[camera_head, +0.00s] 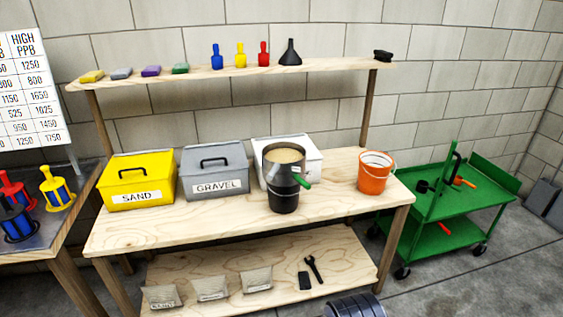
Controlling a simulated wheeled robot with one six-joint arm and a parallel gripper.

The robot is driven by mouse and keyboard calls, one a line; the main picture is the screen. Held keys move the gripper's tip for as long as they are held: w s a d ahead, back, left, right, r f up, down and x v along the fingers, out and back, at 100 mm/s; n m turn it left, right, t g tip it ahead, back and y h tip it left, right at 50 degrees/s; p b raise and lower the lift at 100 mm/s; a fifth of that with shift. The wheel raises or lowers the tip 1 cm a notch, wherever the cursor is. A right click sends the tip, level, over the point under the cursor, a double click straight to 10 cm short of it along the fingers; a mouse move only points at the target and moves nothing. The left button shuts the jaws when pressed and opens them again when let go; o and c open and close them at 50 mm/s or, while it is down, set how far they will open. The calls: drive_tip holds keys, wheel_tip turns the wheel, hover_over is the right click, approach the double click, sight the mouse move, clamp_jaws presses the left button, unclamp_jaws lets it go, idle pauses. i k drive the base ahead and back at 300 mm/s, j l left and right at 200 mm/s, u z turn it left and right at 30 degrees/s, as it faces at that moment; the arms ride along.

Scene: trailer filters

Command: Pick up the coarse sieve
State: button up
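I cannot clearly pick out a coarse sieve. A round grey-rimmed vessel (284,160) with a tan, grainy-looking inside stands upright on the workbench. It narrows to a black lower part and has a green handle or spout at its right; whether any part of it is a sieve I cannot tell. A dark ribbed cylinder (355,306) is cut off by the bottom edge of the view; I cannot tell what it is. My gripper is not in view.
The workbench (330,205) holds a yellow SAND box (138,183), a grey GRAVEL box (215,172), a white box (306,158) partly hidden behind the vessel, and an orange bucket (374,174). A green cart (455,208) stands right. Bench front is clear.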

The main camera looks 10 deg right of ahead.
sight(280, 157)
drive_tip(key=i+l+z, duration=0.45)
drive_tip(key=i+l, duration=0.4)
drive_tip(key=i, duration=0.15)
